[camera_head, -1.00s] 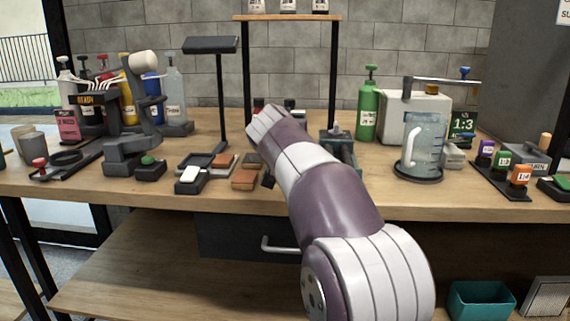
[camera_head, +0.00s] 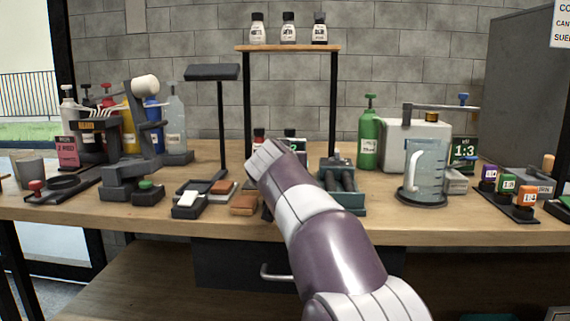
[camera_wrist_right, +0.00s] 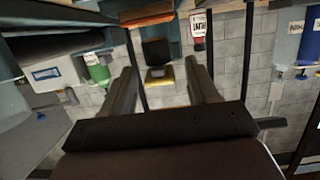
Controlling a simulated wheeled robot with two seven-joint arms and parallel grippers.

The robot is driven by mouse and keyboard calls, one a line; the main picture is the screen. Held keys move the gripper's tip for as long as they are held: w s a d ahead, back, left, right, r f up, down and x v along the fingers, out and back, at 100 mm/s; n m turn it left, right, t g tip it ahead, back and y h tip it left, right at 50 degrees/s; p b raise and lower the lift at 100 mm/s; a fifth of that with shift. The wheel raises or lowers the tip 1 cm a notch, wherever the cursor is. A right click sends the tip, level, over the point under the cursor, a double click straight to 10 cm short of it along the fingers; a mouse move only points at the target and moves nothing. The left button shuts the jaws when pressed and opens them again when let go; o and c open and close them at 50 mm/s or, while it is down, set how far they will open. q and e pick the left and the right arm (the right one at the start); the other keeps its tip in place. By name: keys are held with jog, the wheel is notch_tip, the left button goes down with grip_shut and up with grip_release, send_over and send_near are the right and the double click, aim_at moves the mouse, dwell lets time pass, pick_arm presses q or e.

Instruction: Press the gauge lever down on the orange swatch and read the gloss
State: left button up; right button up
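An orange-brown swatch block (camera_head: 244,204) lies near the bench's front edge in the head view, and a similar one (camera_head: 224,187) lies behind it. My right arm hides the space just right of them. In the right wrist view my right gripper (camera_wrist_right: 163,85) is open, its two dark fingers apart with nothing held between them. A yellow-orange block (camera_wrist_right: 160,78) and a dark block (camera_wrist_right: 157,52) show beyond the gap. A grey upright device with a cream-knobbed lever (camera_head: 145,86) stands left of the swatches; I cannot tell if it is the gauge. My left gripper is out of view.
A dark stand (camera_head: 221,120) rises behind. A teal holder (camera_head: 343,198) and a clear jug (camera_head: 424,170) stand to the right. Several bottles crowd the back left.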

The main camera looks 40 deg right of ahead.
jog(key=shift+s+r, duration=0.1)
jog(key=v, duration=1.2)
jog(key=shift+s+a, duration=0.25)
jog(key=shift+a, duration=0.05)
